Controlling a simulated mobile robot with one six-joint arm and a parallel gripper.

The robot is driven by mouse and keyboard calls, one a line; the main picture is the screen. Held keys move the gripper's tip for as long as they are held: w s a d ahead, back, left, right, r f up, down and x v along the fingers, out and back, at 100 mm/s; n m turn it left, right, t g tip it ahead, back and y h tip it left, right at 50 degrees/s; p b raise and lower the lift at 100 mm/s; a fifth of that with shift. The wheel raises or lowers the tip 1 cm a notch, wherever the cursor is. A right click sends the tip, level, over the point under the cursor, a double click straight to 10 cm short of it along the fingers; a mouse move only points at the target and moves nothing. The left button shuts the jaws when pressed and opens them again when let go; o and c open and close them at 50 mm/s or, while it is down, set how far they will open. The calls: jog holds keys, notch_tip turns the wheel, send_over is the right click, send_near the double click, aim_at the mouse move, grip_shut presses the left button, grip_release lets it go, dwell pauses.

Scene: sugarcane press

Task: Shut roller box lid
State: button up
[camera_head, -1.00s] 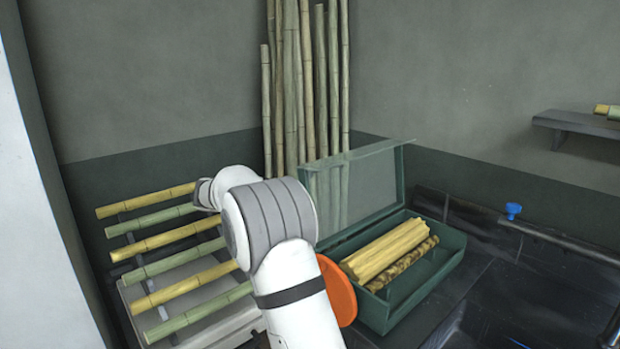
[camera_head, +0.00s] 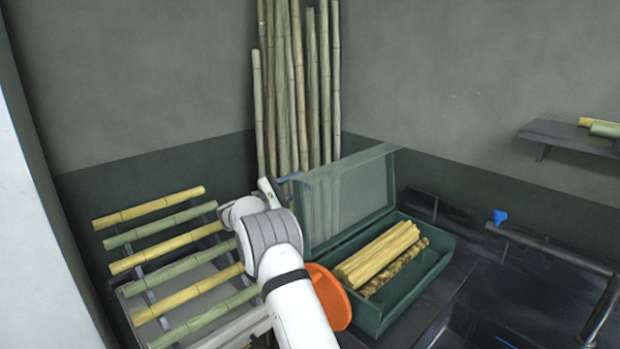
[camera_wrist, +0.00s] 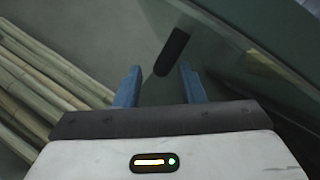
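The green roller box (camera_head: 440,262) stands with its lid (camera_head: 355,195) raised at the back. The lid has a glassy pane in a green frame. Yellow ribbed rollers (camera_head: 380,252) and a mottled brown roller (camera_head: 402,266) lie in the box. My gripper (camera_head: 288,182) is at the lid's upper left edge, its fingers partly hidden by the wrist. In the wrist view my gripper (camera_wrist: 160,78) is open, with two blue fingers apart. The lid's pane (camera_wrist: 215,45) lies ahead, with a dark elongated shape (camera_wrist: 173,52) beyond the gap between the fingers. I cannot tell whether they touch.
Tall canes (camera_head: 295,90) lean in the corner behind the lid. A rack of cut canes (camera_head: 165,262) stands at left. An orange disc (camera_head: 330,297) is beside the box front. A wall shelf (camera_head: 570,136) and a blue knob (camera_head: 500,217) are at right.

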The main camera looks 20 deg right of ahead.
jog(key=shift+x, duration=1.3)
jog(key=shift+r, duration=0.1)
grip_shut()
